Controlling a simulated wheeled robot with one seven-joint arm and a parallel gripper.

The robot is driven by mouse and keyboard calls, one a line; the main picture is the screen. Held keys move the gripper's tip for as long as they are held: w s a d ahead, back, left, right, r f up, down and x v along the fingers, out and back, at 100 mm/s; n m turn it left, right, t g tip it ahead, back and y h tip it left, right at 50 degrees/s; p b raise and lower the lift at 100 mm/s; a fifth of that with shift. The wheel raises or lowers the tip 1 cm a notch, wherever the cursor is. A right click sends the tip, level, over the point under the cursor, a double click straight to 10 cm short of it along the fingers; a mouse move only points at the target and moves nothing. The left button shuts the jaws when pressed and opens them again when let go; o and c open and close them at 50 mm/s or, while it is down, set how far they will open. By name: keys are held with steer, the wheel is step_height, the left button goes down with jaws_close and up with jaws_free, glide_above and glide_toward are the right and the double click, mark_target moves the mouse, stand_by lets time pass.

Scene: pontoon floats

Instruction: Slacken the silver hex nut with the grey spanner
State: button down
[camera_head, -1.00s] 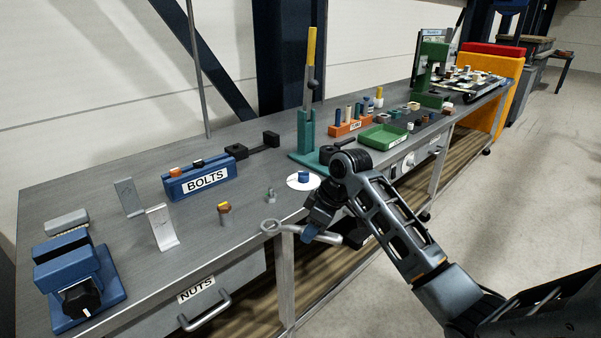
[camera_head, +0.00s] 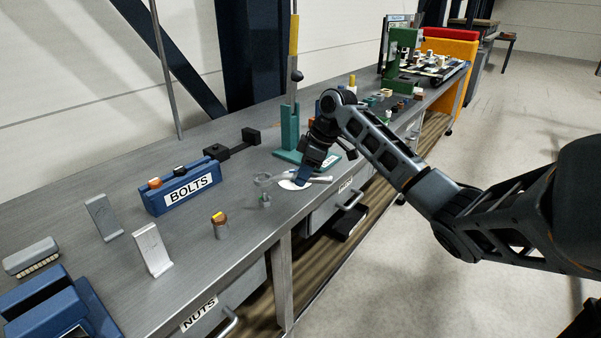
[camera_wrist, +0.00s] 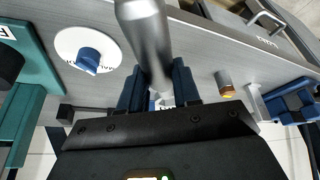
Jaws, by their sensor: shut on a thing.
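The grey spanner (camera_head: 318,179) is held in my gripper (camera_head: 306,178) over the bench, its ring end pointing left. In the wrist view its thick shaft (camera_wrist: 145,40) runs between the two dark blue fingers of my gripper (camera_wrist: 158,90), which are shut on it. The silver hex nut (camera_head: 265,201) stands upright on the bench near its front edge. The spanner's ring appears just above the nut in the head view and not around it; the exact gap is hard to tell. I cannot make out the nut in the wrist view.
A white disc (camera_head: 288,185) with a blue knob (camera_wrist: 88,58) lies by my gripper. A teal lever stand (camera_head: 289,130) is behind it. A brown and yellow nut piece (camera_head: 220,226), a blue BOLTS rack (camera_head: 182,190) and two metal brackets (camera_head: 152,250) stand to the left.

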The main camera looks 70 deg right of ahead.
steer(key=shift+f+b, duration=1.25)
steer(key=shift+f, duration=1.15)
steer(key=shift+f+b, duration=0.3)
steer(key=shift+f, duration=1.1)
stand_by(0.9)
steer(key=shift+d, duration=0.1)
steer(key=shift+w+d+n+b, duration=0.1)
steer(key=shift+d+n+b, duration=0.35)
steer(key=shift+n, duration=0.15)
steer(key=shift+y, duration=0.3)
steer(key=shift+w+d+n+b, duration=0.2)
steer(key=shift+d+n+b, duration=0.2)
steer(key=shift+n+b, duration=0.1)
steer(key=shift+w+d, duration=0.1)
steer(key=shift+d+b, duration=0.1)
steer(key=shift+b, duration=0.2)
